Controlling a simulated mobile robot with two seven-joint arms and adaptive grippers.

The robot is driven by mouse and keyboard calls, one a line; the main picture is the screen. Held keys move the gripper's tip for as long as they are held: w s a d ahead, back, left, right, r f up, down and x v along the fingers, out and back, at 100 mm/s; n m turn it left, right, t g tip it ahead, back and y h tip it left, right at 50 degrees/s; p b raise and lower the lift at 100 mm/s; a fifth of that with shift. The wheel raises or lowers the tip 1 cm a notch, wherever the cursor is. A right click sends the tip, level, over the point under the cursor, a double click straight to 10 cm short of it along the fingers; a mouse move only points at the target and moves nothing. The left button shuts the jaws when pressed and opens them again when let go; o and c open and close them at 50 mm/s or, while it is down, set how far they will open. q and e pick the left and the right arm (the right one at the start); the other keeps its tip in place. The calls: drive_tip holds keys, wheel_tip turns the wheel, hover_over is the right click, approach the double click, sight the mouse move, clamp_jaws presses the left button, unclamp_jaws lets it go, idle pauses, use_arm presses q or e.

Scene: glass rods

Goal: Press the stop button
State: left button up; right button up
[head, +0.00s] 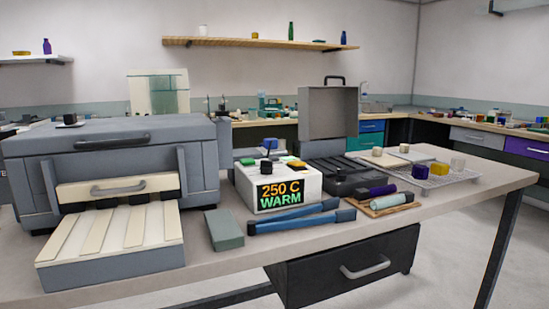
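Neither of my grippers is in the head view.
A grey kiln-like box (110,150) with a slatted tray (112,240) fills the left. Blue tongs (300,217) and a grey-green block (224,229) lie before the control box. An open dark case (330,115) and a wire tray (430,178) are to its right.

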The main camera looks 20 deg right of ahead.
clamp_jaws()
idle(1.3)
